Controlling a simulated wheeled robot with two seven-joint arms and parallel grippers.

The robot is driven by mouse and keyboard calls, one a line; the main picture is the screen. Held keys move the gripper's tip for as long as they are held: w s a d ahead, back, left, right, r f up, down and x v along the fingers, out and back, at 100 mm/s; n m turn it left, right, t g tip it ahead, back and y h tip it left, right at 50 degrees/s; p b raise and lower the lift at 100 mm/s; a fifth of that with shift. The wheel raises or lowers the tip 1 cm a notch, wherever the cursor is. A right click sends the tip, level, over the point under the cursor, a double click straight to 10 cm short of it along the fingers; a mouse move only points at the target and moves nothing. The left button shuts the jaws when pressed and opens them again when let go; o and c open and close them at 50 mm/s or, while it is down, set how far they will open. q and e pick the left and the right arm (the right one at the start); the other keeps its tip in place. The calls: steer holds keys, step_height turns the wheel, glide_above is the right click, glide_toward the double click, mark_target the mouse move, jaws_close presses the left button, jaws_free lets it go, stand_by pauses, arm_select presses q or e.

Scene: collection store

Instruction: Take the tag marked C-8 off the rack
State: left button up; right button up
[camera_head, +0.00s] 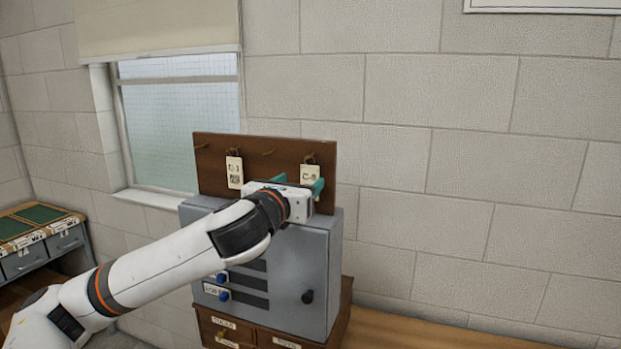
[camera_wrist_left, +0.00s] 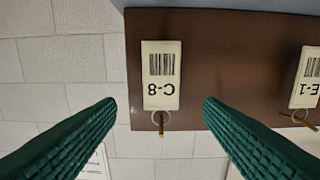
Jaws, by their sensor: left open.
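The tag marked C-8 (camera_head: 310,173) is a cream card hanging by a ring from a hook at the right end of the brown rack (camera_head: 270,147). In the left wrist view the C-8 tag (camera_wrist_left: 160,75) appears upside down, with a barcode, its ring and brass hook below it. My left gripper (camera_head: 298,183) is open in front of the rack near this tag. Its green fingers (camera_wrist_left: 160,103) lie either side of the tag in that view, with nothing held between them. My right gripper is not in view.
A grey cabinet (camera_head: 325,260) with knobs stands below the rack, on a wooden drawer unit (camera_head: 258,335). A window (camera_head: 180,120) is left.

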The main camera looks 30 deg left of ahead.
mark_target(310, 174)
arm_select(q)
steer(key=shift+r+p+x, duration=0.25)
steer(key=shift+p+x, duration=0.4)
steer(key=shift+x, duration=1.4)
steer(key=shift+w+a+f, duration=0.1)
steer(key=shift+w+f, duration=0.1)
steer(key=shift+s, duration=0.15)
steer(key=c, duration=1.1)
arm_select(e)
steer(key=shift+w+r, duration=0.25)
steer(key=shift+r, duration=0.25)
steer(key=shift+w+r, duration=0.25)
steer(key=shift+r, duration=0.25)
